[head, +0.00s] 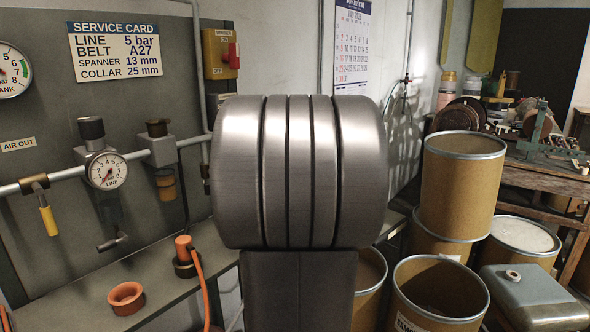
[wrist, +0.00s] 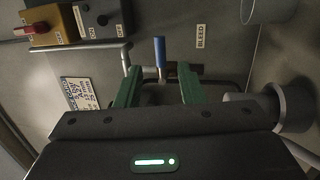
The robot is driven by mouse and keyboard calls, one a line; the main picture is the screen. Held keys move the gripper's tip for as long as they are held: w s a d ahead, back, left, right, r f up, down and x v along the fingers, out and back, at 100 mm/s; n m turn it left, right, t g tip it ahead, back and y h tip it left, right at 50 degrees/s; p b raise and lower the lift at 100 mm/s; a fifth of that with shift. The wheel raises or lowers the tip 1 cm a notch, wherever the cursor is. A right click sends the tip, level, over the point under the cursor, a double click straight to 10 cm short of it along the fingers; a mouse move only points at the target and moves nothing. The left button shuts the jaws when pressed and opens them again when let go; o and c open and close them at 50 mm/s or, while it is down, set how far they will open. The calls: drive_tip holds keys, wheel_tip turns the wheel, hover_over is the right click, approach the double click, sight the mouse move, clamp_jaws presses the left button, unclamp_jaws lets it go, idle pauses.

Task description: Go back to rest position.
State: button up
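My gripper (wrist: 159,72) shows in the wrist view with its two green fingers spread wide apart. Nothing is held between them. A blue-handled lever (wrist: 160,52) shows at the gap between the fingertips, touching neither finger. How far beyond the tips it lies I cannot tell. A metal pipe (wrist: 96,46) runs beside it, and a label on the panel reads BLEED (wrist: 200,36). In the head view my own grey arm link fills the middle and hides what lies behind it. My gripper and the blue lever do not show there.
The panel (head: 50,120) carries a pressure gauge (head: 107,170), a yellow-handled valve (head: 47,218) and a yellow switch box (head: 215,55). An orange cup (head: 126,298) and an orange hose (head: 201,285) are on the shelf below. Drums (head: 462,180) and a workbench (head: 540,175) crowd the right.

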drive_tip(key=p+x, duration=0.1)
drive_tip(key=x, duration=0.8)
drive_tip(key=shift+p, duration=0.3)
drive_tip(key=shift+w, duration=0.15)
drive_tip(key=b+v, duration=0.2)
drive_tip(key=v, duration=1.2)
drive_tip(key=w+a+r+m+p, duration=0.2)
drive_tip(key=w+a+p, duration=0.5)
drive_tip(key=w+a, duration=0.2)
drive_tip(key=shift+w+a+r+h, duration=0.25)
drive_tip(key=shift+a+h, duration=0.15)
drive_tip(key=shift+a, duration=0.15)
drive_tip(key=shift+f+m+p, duration=0.15)
drive_tip(key=shift+m+p, duration=0.45)
drive_tip(key=shift+p, duration=0.3)
drive_tip(key=shift+f+m+p, duration=0.3)
drive_tip(key=shift+p, duration=0.35)
